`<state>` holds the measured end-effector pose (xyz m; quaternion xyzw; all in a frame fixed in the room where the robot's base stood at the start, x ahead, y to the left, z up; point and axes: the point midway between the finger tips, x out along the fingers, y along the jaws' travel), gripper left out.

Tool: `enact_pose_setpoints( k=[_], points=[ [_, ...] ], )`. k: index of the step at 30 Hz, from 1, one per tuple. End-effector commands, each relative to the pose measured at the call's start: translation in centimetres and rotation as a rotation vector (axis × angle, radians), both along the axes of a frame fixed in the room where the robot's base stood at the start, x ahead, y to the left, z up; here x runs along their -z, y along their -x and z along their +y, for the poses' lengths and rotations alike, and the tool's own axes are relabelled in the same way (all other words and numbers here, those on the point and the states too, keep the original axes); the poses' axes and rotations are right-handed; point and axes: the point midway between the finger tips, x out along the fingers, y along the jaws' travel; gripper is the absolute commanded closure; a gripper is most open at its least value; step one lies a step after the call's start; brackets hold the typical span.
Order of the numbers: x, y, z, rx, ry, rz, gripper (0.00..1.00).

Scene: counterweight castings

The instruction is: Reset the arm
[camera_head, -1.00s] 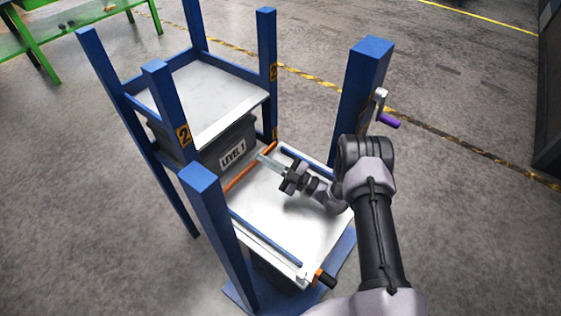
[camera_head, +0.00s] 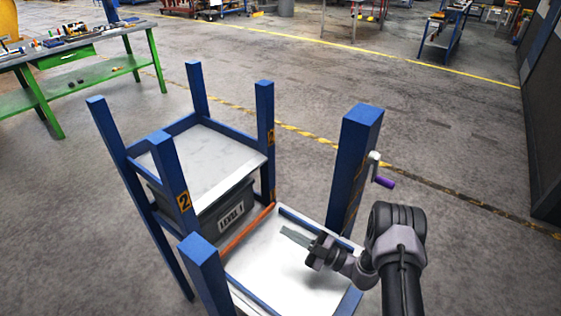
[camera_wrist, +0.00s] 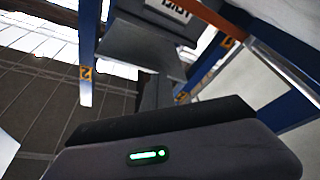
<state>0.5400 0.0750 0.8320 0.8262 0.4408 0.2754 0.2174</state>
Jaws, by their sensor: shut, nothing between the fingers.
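My gripper (camera_head: 297,238) shows in the head view above the white platform of the near blue frame, its fingers pointing left and shut with nothing between them. My dark and grey arm reaches in from the lower right. In the wrist view the shut fingers (camera_wrist: 140,48) extend toward the top. A gap or contact between the gripper and the white platform (camera_head: 262,287) cannot be judged.
An orange bar (camera_head: 247,230) lies between. A blue post (camera_head: 355,160) with a purple-handled crank (camera_head: 384,181) rises beside my arm. A green workbench (camera_head: 75,84) stands far left.

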Motion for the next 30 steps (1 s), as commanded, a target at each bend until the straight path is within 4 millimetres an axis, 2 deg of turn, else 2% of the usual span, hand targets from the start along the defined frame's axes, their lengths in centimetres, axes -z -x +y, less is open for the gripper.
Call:
enact_pose_setpoints(
  k=[2,5,6,8,9,11,12,16,18,20,21,25,27,30],
  points=[
    [-1.5,0.0,0.5,-0.023,0.041,-0.054,1.00],
    [-6.7,1.0,2.7,-0.126,0.215,-0.288,1.00],
    [-9.4,2.0,3.8,-0.187,0.314,-0.436,1.00],
    [-13.1,4.4,5.3,-0.289,0.463,-0.684,1.00],
    [-15.3,6.3,6.1,-0.360,0.555,-0.859,1.00],
    [-18.2,9.4,6.8,-0.472,0.685,-1.141,1.00],
    [-19.9,11.6,7.0,-0.552,0.764,-1.340,1.00],
    [-23.5,18.7,5.7,-0.847,0.959,-2.025,1.00],
    [-24.8,22.0,4.1,-1.036,1.015,-2.397,1.00],
    [-25.6,24.2,2.4,-1.219,1.026,-2.702,1.00],
    [-26.0,25.3,1.2,1.188,-0.890,2.537,1.00],
    [-27.2,27.6,-1.8,1.116,-0.558,2.076,1.00],
    [-27.7,28.1,-2.8,1.096,-0.452,1.916,1.00],
    [-28.1,28.3,-3.5,1.084,-0.378,1.802,1.00]
  ],
)
